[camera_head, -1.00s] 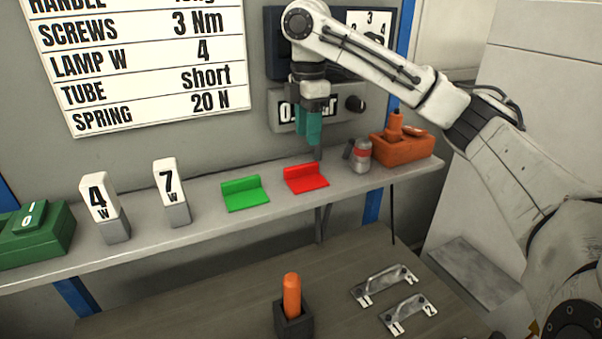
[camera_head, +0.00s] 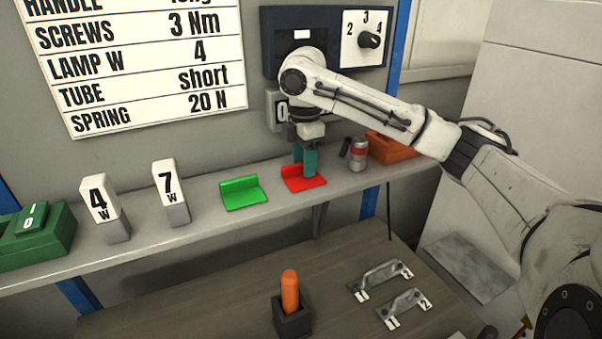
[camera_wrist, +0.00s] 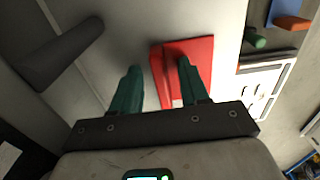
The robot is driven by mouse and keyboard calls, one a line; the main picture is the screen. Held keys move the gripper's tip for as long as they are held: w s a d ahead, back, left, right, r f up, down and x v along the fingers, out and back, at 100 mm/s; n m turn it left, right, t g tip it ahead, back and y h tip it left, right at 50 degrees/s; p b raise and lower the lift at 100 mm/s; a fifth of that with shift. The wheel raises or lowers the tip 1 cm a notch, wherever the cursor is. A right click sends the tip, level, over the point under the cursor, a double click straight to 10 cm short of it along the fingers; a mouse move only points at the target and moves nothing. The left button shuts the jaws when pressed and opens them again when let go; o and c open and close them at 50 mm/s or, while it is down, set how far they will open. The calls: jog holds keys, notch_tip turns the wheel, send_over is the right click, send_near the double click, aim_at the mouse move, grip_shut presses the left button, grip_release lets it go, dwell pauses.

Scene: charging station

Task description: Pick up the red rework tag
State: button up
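The red tag (camera_head: 305,186) lies on the grey shelf, with a flat base and a low upright rib along its back. My gripper (camera_head: 304,172) points down right at it, and its teal fingers cover part of the rib. In the wrist view the gripper (camera_wrist: 160,63) is open. The red tag (camera_wrist: 203,48) shows between and beyond the fingers, with its rib in the gap and the right finger over the flat base. Neither finger visibly touches the rib.
A green tag (camera_head: 244,196) lies left of the red one. A small grey and red can (camera_head: 358,154) and an orange box (camera_head: 392,148) stand to the right. Lamp blocks marked 4 (camera_head: 104,208) and 7 (camera_head: 171,192) stand further left. A panel with a dial (camera_head: 369,40) is behind.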

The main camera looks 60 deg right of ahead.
grip_shut()
jog(key=shift+r, duration=0.1)
dwell(0.4)
